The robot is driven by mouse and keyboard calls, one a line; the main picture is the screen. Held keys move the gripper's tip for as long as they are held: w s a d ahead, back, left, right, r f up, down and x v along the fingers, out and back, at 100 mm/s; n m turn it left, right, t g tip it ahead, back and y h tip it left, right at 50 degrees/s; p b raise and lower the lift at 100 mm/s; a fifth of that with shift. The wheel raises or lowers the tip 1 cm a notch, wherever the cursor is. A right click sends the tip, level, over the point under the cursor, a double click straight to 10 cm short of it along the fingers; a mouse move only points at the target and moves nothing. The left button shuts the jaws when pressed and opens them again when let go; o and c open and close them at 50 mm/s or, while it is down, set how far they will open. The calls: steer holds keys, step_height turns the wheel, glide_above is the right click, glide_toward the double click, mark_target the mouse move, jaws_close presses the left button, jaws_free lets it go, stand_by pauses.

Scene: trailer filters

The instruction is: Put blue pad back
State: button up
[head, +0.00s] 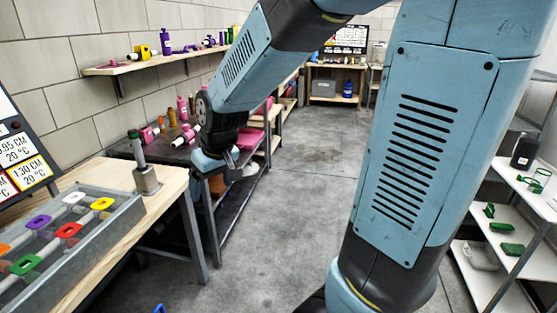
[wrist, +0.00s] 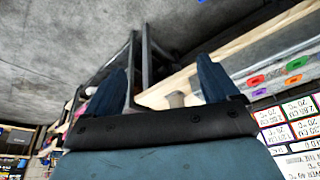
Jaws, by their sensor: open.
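My gripper (head: 222,168) is in the air beyond the right end of the wooden table (head: 165,183). In the wrist view my gripper (wrist: 163,72) is open, with its two blue fingers apart and nothing between them. A grey tray (head: 118,222) on the table has coloured pads with loop handles: white, yellow, purple, red, green and orange. I see no clear blue pad in the tray. A small blue piece (head: 159,309) shows at the bottom edge of the head view, mostly cut off; I cannot tell whether it is the blue pad.
A grey block with an upright handle (head: 146,178) stands at the table's right end. A dark bench (head: 180,150) with pink items is behind my gripper. A white shelf (head: 515,190) with green items is at right. The concrete floor (head: 310,190) between is clear.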

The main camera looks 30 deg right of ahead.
steer(key=s+d+r+m+t, duration=0.1)
steer(key=s+d+r, duration=0.4)
steer(key=s, duration=0.2)
steer(key=s+d+r+m+t+h, duration=0.1)
steer(key=s+d+r+m, duration=0.1)
steer(key=s+d+r, duration=0.2)
steer(key=s+r, duration=0.2)
steer(key=s, duration=0.2)
steer(key=shift+s+d+m, duration=0.2)
steer(key=shift+d+m, duration=0.1)
steer(key=shift+d, duration=0.1)
